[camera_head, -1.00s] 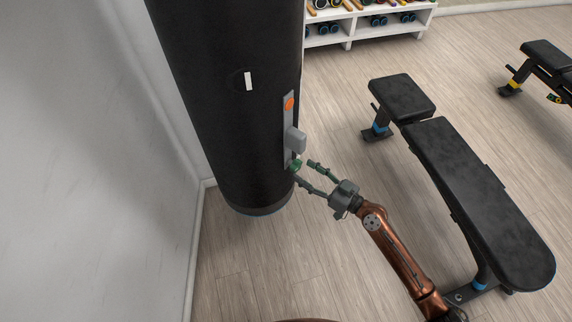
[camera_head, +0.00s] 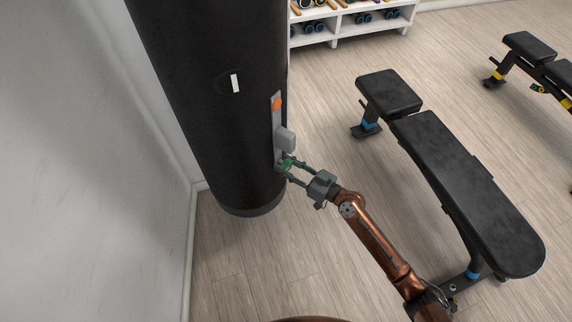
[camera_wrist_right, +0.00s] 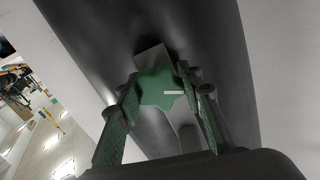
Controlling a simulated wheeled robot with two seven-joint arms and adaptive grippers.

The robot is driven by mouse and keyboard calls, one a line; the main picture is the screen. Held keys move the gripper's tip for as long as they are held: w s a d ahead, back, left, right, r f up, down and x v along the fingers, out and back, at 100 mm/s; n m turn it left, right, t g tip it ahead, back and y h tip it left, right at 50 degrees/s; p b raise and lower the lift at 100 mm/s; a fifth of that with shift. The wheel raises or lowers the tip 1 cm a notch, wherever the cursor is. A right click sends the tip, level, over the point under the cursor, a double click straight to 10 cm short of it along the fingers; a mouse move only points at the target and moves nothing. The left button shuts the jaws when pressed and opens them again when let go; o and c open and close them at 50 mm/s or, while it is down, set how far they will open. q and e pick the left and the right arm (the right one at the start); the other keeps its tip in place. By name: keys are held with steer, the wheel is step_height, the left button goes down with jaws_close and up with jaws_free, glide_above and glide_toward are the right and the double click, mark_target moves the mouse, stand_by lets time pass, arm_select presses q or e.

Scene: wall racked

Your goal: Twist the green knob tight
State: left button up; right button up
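The green knob (camera_head: 287,163) is at the lower end of a grey plate on the side of the black hanging cylinder. In the right wrist view the lobed knob (camera_wrist_right: 161,88) faces me, with a short white mark on it. My right gripper (camera_head: 288,170) reaches it from the lower right. Its two green-padded fingers (camera_wrist_right: 160,95) stand apart, one on each side of the knob. They look open around it; whether either pad touches is hard to see. My left gripper is not in view.
The black cylinder (camera_head: 215,110) carries a grey block (camera_head: 285,139), an orange button (camera_head: 277,104) and a white mark (camera_head: 236,83). A pale wall (camera_head: 80,160) is on the left. A black bench (camera_head: 465,185) stands right of my arm. Floor below the cylinder is clear.

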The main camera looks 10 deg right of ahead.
steer(key=c, duration=0.5)
steer(key=shift+c, duration=0.2)
